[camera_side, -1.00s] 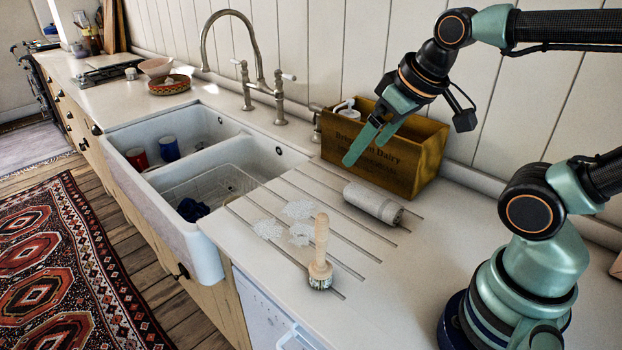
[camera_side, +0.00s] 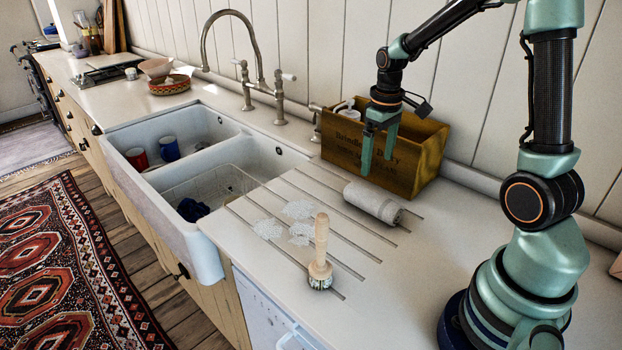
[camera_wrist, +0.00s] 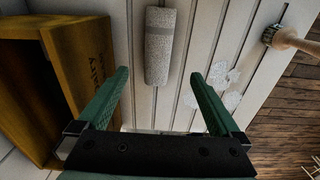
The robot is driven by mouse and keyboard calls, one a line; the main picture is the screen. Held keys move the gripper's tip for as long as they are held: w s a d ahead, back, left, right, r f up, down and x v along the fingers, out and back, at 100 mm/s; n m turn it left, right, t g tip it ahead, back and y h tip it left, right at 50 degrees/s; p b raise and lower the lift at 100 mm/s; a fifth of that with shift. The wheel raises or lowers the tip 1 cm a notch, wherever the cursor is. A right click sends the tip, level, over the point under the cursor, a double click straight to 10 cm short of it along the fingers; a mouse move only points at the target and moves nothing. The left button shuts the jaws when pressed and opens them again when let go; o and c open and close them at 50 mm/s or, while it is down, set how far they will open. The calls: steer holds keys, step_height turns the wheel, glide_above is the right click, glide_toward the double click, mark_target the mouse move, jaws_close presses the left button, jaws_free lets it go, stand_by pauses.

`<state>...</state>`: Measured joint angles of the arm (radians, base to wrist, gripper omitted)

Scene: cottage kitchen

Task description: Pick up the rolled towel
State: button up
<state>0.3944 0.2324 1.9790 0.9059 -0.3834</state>
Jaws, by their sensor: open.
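The rolled towel (camera_side: 373,202) is a pale grey cylinder lying on the grooved drainboard, in front of the wooden box. In the wrist view the towel (camera_wrist: 159,48) lies lengthwise, beyond the fingertips and roughly centred between them. My gripper (camera_side: 378,165) hangs above and behind the towel with its green fingers pointing down, overlapping the box front in the side view. In the wrist view my gripper (camera_wrist: 159,82) has its fingers wide apart with nothing held. The towel's near end reaches about the level of the fingertips in that picture, apart from both fingers.
A wooden box (camera_side: 425,160) with a white pump bottle (camera_side: 349,110) stands against the wall, close beside my gripper. A wooden-handled brush (camera_side: 320,255) stands upright near the front edge. White wet-looking patches (camera_side: 299,210) mark the drainboard. A double sink (camera_side: 205,165) lies left.

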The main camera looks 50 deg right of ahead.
mark_target(374, 193)
steer(key=shift+d+f, duration=0.4)
steer(key=shift+f, duration=0.4)
step_height(374, 193, down, 12)
steer(key=shift+r, duration=0.2)
steer(key=c, duration=1.3)
steer(key=shift+r, duration=0.1)
step_height(374, 193, up, 20)
steer(key=shift+f, duration=0.1)
